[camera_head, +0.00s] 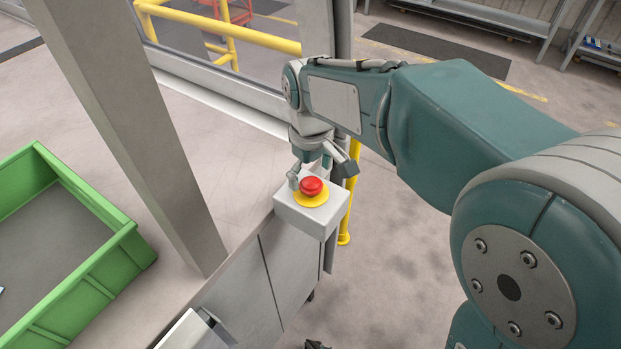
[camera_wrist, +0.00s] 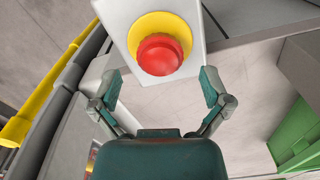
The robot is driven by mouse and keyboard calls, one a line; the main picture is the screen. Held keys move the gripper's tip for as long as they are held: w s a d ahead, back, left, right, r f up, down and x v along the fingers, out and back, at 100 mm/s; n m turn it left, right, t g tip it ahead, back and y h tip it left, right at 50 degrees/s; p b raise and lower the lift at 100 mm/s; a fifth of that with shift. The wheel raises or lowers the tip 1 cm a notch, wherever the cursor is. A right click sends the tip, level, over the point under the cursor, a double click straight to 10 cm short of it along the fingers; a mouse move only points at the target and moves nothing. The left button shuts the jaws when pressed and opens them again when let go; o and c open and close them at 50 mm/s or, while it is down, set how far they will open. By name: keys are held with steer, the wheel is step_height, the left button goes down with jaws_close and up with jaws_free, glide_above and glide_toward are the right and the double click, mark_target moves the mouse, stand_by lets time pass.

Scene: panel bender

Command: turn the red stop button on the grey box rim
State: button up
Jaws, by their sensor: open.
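The red stop button (camera_head: 311,186) sits on a yellow disc (camera_head: 311,200) on top of the small grey box (camera_head: 328,219). In the wrist view the button (camera_wrist: 160,55) and its yellow disc (camera_wrist: 165,25) lie just beyond my fingertips, slightly left of the middle between them. My gripper (camera_wrist: 160,83) is open and empty, with one finger on each side and apart from the button.
A grey post (camera_head: 135,130) rises left of the box. A green crate (camera_head: 90,265) stands on the surface at the left, and it also shows at the right of the wrist view (camera_wrist: 297,135). A yellow rail (camera_head: 349,205) stands behind the box.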

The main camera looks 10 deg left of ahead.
steer(key=shift+f, duration=0.95)
steer(key=c, duration=1.2)
steer(key=shift+m, duration=0.3)
steer(key=m, duration=0.4)
steer(key=shift+f+m, duration=0.1)
steer(key=shift+m, duration=1.7)
